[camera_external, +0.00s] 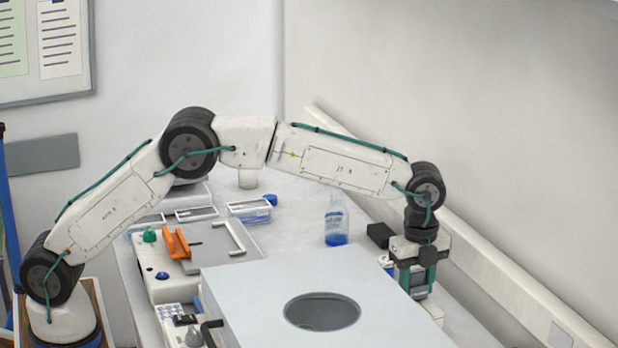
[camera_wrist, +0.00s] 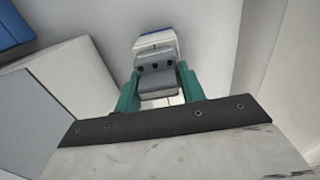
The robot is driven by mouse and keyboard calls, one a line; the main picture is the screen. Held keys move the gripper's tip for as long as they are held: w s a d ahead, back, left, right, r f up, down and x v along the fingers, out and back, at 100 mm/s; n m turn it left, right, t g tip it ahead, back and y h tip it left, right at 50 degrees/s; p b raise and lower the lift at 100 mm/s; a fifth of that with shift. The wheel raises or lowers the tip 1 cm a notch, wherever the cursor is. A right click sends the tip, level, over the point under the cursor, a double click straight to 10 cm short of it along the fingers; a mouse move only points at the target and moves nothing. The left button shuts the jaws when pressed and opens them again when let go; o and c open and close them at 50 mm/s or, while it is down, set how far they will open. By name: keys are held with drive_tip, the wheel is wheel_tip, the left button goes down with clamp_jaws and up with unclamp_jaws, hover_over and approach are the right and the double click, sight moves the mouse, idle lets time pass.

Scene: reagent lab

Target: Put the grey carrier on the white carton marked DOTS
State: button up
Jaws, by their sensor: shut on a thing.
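My gripper (camera_external: 418,282) points down at the right, beyond the large pale box. In the wrist view its two teal fingers (camera_wrist: 158,92) close on the grey carrier (camera_wrist: 157,76), a small grey block with dark round holes in its face. In the outside view I cannot clearly make out the carrier, as the fingers and the box edge cover that spot. A small white and blue thing (camera_wrist: 156,40) shows just past the carrier in the wrist view. I cannot read DOTS on any carton, so I cannot tell which one it is.
A large pale box with a round opening (camera_external: 322,311) fills the front. A blue-filled bottle (camera_external: 336,222) and a black block (camera_external: 380,235) stand left of my gripper. An orange rack (camera_external: 177,243) is farther left. A white rail (camera_external: 500,270) runs along the right wall.

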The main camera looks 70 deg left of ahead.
drive_tip(key=shift+f, duration=0.1)
drive_tip(key=o, duration=1)
drive_tip(key=shift+c, duration=0.2)
